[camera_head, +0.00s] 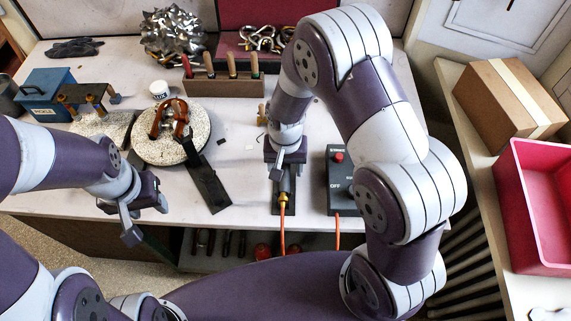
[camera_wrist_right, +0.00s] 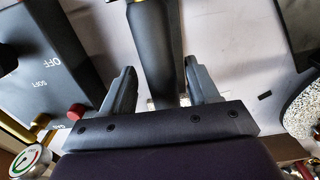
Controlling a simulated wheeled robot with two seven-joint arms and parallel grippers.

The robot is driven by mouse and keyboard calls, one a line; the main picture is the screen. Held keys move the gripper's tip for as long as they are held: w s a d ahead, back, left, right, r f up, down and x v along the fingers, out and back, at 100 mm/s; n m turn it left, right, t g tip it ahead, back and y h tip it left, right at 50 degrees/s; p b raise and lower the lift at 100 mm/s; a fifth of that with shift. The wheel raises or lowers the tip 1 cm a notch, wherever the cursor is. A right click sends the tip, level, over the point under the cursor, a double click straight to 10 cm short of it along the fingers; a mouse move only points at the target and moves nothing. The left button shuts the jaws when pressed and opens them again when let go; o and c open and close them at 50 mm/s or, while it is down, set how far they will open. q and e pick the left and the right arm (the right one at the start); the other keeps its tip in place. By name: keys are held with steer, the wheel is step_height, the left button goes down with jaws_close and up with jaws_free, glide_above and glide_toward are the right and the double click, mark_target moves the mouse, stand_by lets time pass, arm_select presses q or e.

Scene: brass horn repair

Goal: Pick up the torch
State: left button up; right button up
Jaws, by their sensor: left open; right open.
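The torch (camera_head: 284,193) is partly hidden under my right gripper in the head view. Its brass-yellow end and orange hose show toward the table's front edge. In the right wrist view its dark handle (camera_wrist_right: 154,50) lies between the two fingers of my right gripper (camera_wrist_right: 162,86). These fingers are open, one on each side of the handle, and a gap shows on both sides. In the head view my right gripper (camera_head: 286,160) is over the torch. My left gripper (camera_head: 143,212) is open and empty near the table's front edge at left.
A dark control box (camera_head: 345,178) with a red knob stands just right of the torch. A round speckled block (camera_head: 150,150) with a clamp and a dark strip (camera_head: 208,188) lie to the left. A wooden tool rack (camera_head: 225,87) stands behind.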

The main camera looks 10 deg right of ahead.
steer(key=shift+a, duration=0.15)
steer(key=c, duration=1)
steer(key=shift+r, duration=0.15)
